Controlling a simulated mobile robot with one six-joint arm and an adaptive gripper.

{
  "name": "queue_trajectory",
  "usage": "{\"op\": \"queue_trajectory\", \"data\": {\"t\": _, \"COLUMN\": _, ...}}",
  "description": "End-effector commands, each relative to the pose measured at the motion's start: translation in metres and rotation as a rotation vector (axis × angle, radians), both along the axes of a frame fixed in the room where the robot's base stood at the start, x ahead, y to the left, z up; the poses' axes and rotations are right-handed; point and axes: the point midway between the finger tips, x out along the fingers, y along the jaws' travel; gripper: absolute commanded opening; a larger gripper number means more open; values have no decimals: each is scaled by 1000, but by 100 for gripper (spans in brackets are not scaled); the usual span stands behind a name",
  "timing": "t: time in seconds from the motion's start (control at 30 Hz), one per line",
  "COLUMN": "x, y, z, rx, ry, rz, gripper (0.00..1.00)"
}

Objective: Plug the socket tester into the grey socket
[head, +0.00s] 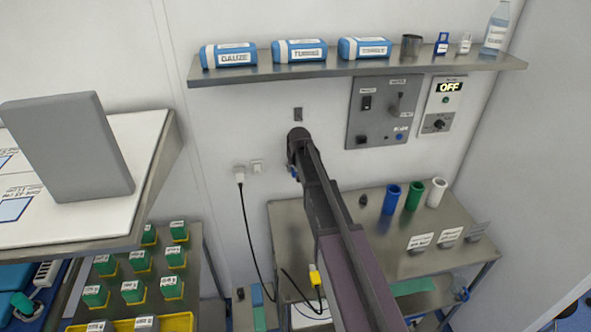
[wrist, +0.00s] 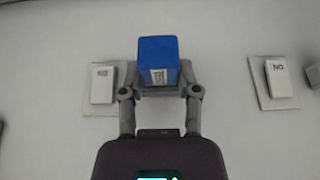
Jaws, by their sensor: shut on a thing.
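The socket tester is a blue block (wrist: 158,60) with a white label. In the wrist view my gripper (wrist: 158,88) is shut on it, one finger on each side. In the head view only a small blue part (head: 293,172) shows beside the end of my arm, close to the wall. A small dark grey fitting (head: 298,114) is on the wall above the gripper; I cannot tell if it is the grey socket. Any socket behind the tester is hidden. I cannot tell whether the tester touches the wall.
Pale wall plates with switches flank the tester in the wrist view, left (wrist: 103,83) and right (wrist: 279,80). A white plug (head: 240,174) with a black cable is in the wall. A shelf (head: 350,68) and a grey control panel (head: 378,128) are above and right.

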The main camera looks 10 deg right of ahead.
Motion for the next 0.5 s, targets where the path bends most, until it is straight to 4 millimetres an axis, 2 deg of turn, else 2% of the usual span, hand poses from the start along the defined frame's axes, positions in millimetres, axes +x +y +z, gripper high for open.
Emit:
{"op": "queue_trajectory", "data": {"t": 0.1, "x": 4, "y": 0, "z": 0, "rx": 0, "ry": -3, "rz": 0, "gripper": 0}}
{"op": "queue_trajectory", "data": {"t": 0.13, "x": 4, "y": 0, "z": 0, "rx": 0, "ry": -3, "rz": 0, "gripper": 48}}
{"op": "queue_trajectory", "data": {"t": 0.23, "x": 3, "y": 0, "z": 0, "rx": 0, "ry": -2, "rz": 0, "gripper": 78}}
{"op": "queue_trajectory", "data": {"t": 0.27, "x": 3, "y": 0, "z": 0, "rx": 0, "ry": -2, "rz": 0, "gripper": 82}}
{"op": "queue_trajectory", "data": {"t": 0.5, "x": 3, "y": 0, "z": 0, "rx": 0, "ry": -1, "rz": 0, "gripper": 82}}
